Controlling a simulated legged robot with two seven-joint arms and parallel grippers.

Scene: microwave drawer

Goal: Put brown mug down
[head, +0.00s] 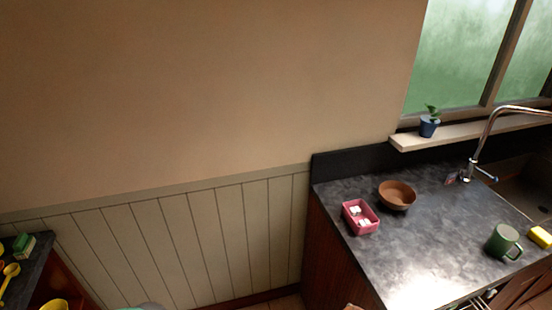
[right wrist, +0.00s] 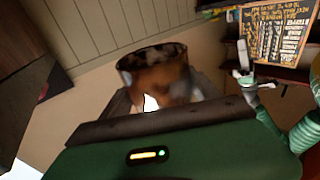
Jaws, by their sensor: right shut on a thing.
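The brown mug (right wrist: 155,72) is in the right wrist view, brown with a dark mottled rim band. My right gripper (right wrist: 158,100) is shut on it, with a finger on each side of its lower part. In the head view only a small brownish bit shows at the bottom edge, and I cannot tell if it is the mug. The mug is in the air, with the wall and floor behind it. Part of my left arm shows at the right of the right wrist view; its gripper's jaws are too small and unclear to read.
The dark counter (head: 430,235) at right carries a brown bowl (head: 397,196), a pink tub (head: 360,217), a green mug (head: 503,241) and a yellow block (head: 540,237). Its middle is clear. A faucet (head: 486,140) stands behind. Another surface (head: 33,262) at left holds several small things.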

